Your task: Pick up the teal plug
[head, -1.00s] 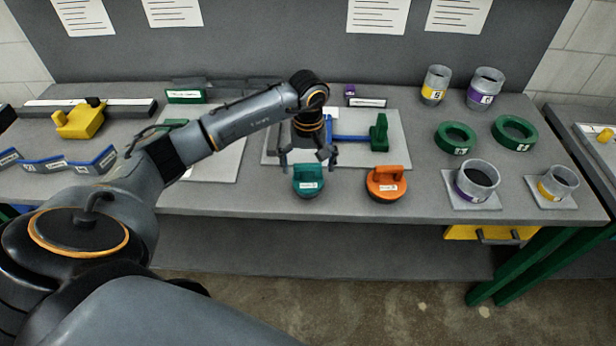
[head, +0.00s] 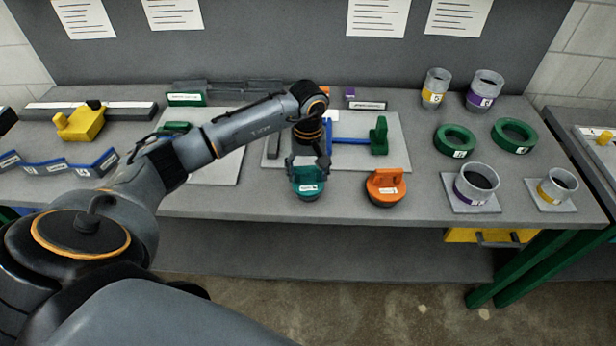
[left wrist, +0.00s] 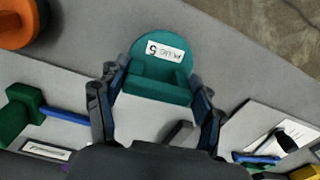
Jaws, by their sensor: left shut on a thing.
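The teal plug (head: 309,182) is near the front edge of the bench in the head view, with a white label on its face. It also shows in the left wrist view (left wrist: 160,58), between the two fingers. My left gripper (head: 308,168) reaches down over it and is shut on its raised grip; the fingers (left wrist: 157,98) stand on both sides of it in the wrist view. I cannot tell whether the plug is clear of the bench. My right gripper is not in view.
An orange plug (head: 385,186) stands just right of the teal one. Behind are a grey plate (head: 400,155) with a green and blue tool (head: 379,136). Green rings (head: 455,141) and grey pipe collars (head: 476,187) stand at the right. The bench's front edge is close.

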